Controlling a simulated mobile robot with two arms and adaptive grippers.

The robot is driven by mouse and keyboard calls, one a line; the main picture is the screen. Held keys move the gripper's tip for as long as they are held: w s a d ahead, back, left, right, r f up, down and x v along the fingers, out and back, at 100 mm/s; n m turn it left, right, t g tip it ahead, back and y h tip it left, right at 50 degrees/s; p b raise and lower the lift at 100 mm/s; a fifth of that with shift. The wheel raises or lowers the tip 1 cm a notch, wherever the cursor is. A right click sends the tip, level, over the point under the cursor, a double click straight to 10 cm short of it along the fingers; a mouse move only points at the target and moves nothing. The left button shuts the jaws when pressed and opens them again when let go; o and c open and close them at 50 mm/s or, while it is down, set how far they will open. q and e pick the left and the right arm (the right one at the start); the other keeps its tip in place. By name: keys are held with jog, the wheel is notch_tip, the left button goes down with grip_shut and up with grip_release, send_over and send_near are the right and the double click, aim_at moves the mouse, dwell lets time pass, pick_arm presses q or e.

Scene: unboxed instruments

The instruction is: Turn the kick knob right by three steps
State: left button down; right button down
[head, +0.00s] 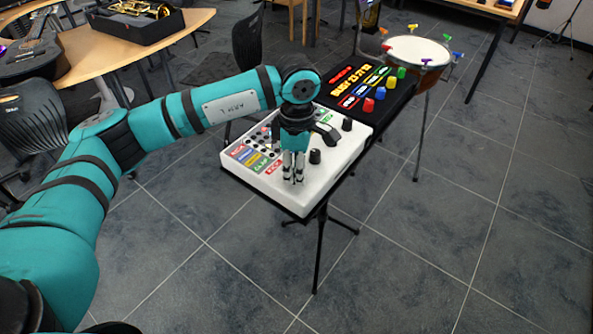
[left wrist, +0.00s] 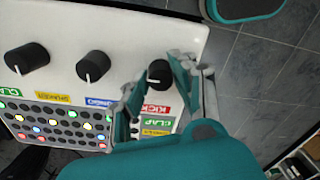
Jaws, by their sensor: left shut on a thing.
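The white drum machine (head: 335,155) stands on a black stand. In the left wrist view, the black kick knob (left wrist: 158,71) sits beside the red KICK label (left wrist: 152,110). Its white pointer mark shows on the side toward the labels. My left gripper (head: 293,180) points down at the near end of the machine, its fingers hiding the knob in the head view. In the left wrist view the left gripper (left wrist: 160,76) has one finger on each side of the kick knob, shut on it. My right gripper is not in view.
Two more black knobs stand in the row, one nearer (left wrist: 92,66) and one farther (left wrist: 27,57). Lit pads (left wrist: 60,120) fill the panel beside the labels. A black board with coloured buttons (head: 365,85) and a drum (head: 418,52) stand beyond.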

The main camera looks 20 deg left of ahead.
pick_arm(q)
jog(key=shift+r, duration=0.1)
dwell(0.3)
jog(key=c, duration=1.1)
grip_release()
jog(key=shift+o, duration=0.2)
notch_tip(320, 180, up, 12)
jog(key=shift+w, duration=0.15)
